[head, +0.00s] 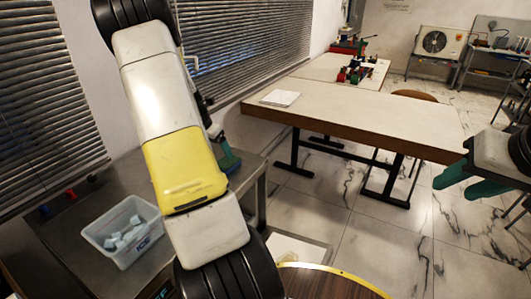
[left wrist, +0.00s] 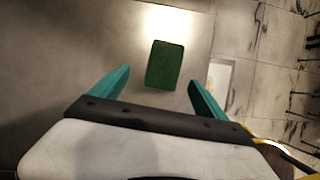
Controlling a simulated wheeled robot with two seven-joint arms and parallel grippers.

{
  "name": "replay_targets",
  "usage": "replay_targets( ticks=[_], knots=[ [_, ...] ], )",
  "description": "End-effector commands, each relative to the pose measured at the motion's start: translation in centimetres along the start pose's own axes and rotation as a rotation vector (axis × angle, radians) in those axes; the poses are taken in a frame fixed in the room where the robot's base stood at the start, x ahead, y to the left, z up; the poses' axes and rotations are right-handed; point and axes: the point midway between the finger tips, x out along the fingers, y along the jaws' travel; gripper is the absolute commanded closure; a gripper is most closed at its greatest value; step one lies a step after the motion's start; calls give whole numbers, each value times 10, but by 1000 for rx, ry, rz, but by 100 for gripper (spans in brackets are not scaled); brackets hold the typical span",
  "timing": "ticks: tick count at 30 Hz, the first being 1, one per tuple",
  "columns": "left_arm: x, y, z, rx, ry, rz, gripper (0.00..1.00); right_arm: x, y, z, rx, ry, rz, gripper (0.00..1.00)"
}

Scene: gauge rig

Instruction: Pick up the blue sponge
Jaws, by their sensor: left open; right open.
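A dark green rectangular block (left wrist: 165,65) lies flat on the grey metal table in the left wrist view. Its upper face looks green, and I see no blue on it there. My left gripper (left wrist: 158,75) is open, with its teal fingers apart on either side of the block in the picture and nothing held. In the head view, my left arm hides much of that gripper; teal and blue show beside the arm, too small to separate clearly. My right gripper (head: 470,182) is open and empty at the right edge, away from the metal table.
A translucent bin (head: 97,234) with several pale blue pieces stands on the metal table. A long wooden table (head: 370,113) with a white pad (head: 280,98) stands beyond. Open tiled floor lies between.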

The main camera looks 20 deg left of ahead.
Motion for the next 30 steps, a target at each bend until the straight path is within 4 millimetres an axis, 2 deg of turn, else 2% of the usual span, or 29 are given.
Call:
replay_targets(
  ticks=[16,20,30],
  knots=[
    [69,-9,2,0,1,-3,15,0,0,0,0,1,0,58],
    [75,-9,2,1,1,-2,15,0,0,0,0,1,1,58],
    [75,-9,2,1,1,-2,15,0,0,-1,0,1,1,58]
  ],
)
